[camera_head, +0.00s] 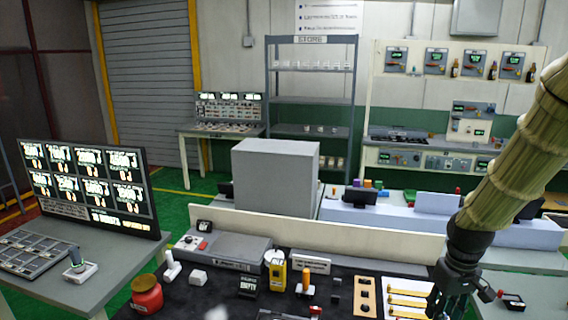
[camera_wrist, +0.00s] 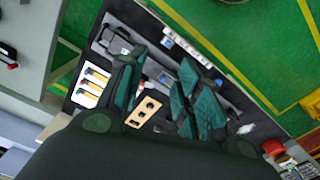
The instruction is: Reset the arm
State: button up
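My gripper (camera_head: 455,300) hangs at the right end of the black work mat (camera_head: 335,290), partly cut off by the bottom of the head view. In the wrist view my gripper (camera_wrist: 163,68) shows two teal fingers spread apart, with nothing seen between them but the mat and items well below. A white sheet with several yellow trim clips (camera_head: 406,301) lies just left of my gripper in the head view; it also shows in the wrist view (camera_wrist: 91,84). A wooden board with dark holes (camera_head: 365,296) lies beside the sheet.
A yellow container (camera_head: 277,272), a red jar (camera_head: 146,294) and small blocks stand on the mat. A low cream panel (camera_head: 320,238) runs behind it. A display screen (camera_head: 92,184) stands on the left table. Green floor lies beyond.

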jog(key=s+a+f+b, duration=0.2)
jog(key=f, duration=0.6)
jog(key=s+a+f+b, duration=0.2)
jog(key=f, duration=0.7)
jog(key=s+a+f+b, duration=0.2)
jog(key=f, duration=0.6)
jog(key=s+a+f+m+b, duration=0.1)
jog(key=s+a+f+b, duration=0.3)
jog(key=s+f, duration=0.6)
jog(key=s+a+f+b, duration=0.3)
jog(key=s+f, duration=0.8)
jog(key=f, duration=0.5)
jog(key=shift+s+a+m+b, duration=0.3)
jog(key=shift+a+m+b, duration=0.1)
jog(key=shift+a, duration=0.15)
jog(key=shift+r, duration=0.1)
